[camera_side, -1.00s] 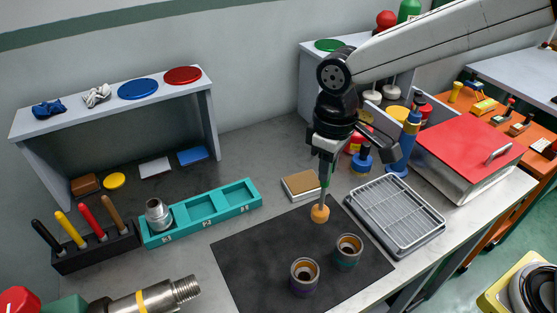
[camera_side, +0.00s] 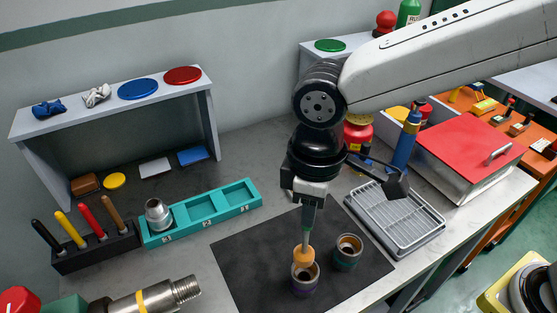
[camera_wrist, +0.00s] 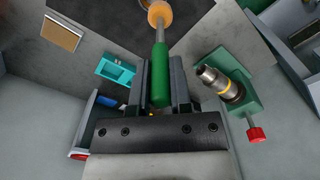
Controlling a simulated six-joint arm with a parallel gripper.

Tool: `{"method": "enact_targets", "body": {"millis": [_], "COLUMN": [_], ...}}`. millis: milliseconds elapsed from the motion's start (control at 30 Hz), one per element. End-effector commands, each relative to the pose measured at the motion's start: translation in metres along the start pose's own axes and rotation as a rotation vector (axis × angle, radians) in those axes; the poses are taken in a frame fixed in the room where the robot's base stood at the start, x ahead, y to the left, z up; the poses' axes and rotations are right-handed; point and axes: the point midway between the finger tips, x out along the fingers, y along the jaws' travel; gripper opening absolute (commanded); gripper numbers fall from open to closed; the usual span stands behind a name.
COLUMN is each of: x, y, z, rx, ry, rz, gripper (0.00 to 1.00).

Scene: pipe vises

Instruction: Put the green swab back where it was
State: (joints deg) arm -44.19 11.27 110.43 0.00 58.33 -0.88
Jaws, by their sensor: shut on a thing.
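My gripper (camera_side: 311,204) is shut on the green swab and holds it nearly upright, tip down. Its green handle (camera_wrist: 160,75) lies between the two fingers in the wrist view. Its round orange tip (camera_side: 304,257) is at the mouth of the purple-banded fitting (camera_side: 304,283) on the dark mat; I cannot tell whether it is inside or just above. A teal-banded fitting (camera_side: 347,254) stands to the right. A black rack (camera_side: 95,252) at the left holds black, yellow, red and brown handles; no green one shows there.
A teal tray (camera_side: 200,226) holds a metal fitting (camera_side: 157,215) in its left compartment. A threaded pipe (camera_side: 150,300) in a vise lies front left. The dark mat's left part (camera_side: 250,265) is clear.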

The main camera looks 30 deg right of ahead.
Motion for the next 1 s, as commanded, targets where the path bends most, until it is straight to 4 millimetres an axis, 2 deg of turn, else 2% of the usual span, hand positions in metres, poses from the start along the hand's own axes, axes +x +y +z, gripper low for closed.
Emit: {"method": "enact_targets", "body": {"millis": [733,1000], "x": [0.039,0.07], "y": [0.016,0.02], "z": [-0.086,-0.109], "rx": [0.001,0.001], "ry": [0.0,-0.001], "rz": [0.0,0.0], "gripper": [0.0,0.0]}}
